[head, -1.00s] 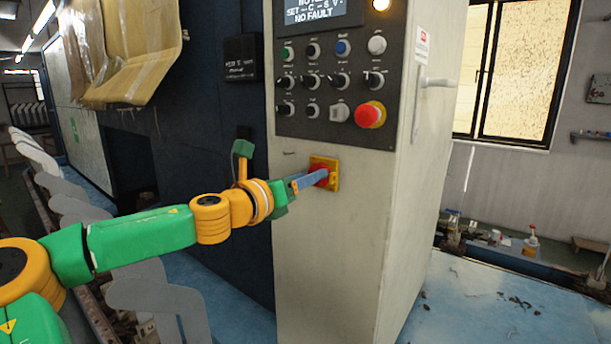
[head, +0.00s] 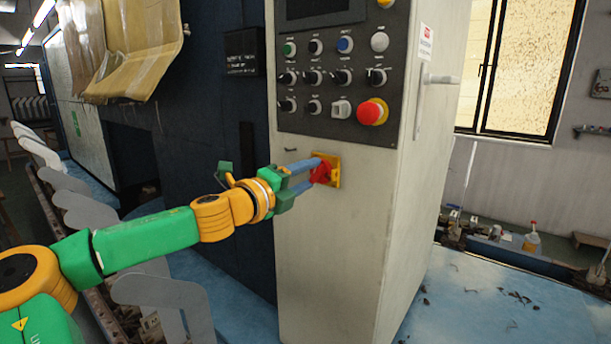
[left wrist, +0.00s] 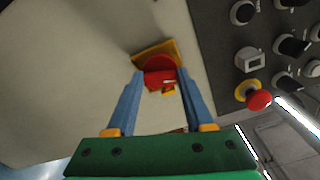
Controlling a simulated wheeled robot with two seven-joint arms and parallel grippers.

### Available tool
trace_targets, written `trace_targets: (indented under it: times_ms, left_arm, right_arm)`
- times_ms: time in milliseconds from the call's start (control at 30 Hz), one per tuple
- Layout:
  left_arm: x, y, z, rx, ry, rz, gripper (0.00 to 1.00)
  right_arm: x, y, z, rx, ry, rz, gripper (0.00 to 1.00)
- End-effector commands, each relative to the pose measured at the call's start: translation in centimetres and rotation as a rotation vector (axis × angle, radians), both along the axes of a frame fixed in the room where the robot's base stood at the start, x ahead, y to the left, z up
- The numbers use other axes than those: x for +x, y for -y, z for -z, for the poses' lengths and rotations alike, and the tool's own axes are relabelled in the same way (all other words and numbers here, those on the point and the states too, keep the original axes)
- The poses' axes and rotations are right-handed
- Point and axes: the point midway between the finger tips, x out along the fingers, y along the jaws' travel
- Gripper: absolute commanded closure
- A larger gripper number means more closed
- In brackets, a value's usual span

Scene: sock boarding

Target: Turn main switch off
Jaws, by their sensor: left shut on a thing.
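The main switch (head: 321,171) is a red rotary knob on a yellow square plate, low on the front of the pale control cabinet (head: 335,240). In the left wrist view the red knob (left wrist: 159,76) sits between my blue fingertips, with the yellow plate behind it. My left gripper (head: 318,174) is shut on the knob, one finger on either side of it. In the head view the fingers partly cover the knob. The cabinet's display (head: 318,8) is dark. My right gripper is not in view.
Above the switch is a dark button panel (head: 330,105) with several knobs and a red emergency button (head: 372,112). Grey sock boards (head: 165,300) stand at the lower left. A door handle (head: 440,79) sticks out of the cabinet's right side.

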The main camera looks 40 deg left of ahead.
Motion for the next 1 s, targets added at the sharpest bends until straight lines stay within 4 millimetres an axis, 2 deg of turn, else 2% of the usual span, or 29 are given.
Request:
trace_targets:
  times_ms: [400,1000]
  left_arm:
    - [-0.01,-0.02,0.04,-0.254,0.03,0.001,1.0]
    - [-0.01,-0.02,0.03,-0.335,0.04,0.001,1.0]
  right_arm:
    - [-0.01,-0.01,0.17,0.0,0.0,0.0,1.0]
    - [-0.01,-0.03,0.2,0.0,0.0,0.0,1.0]
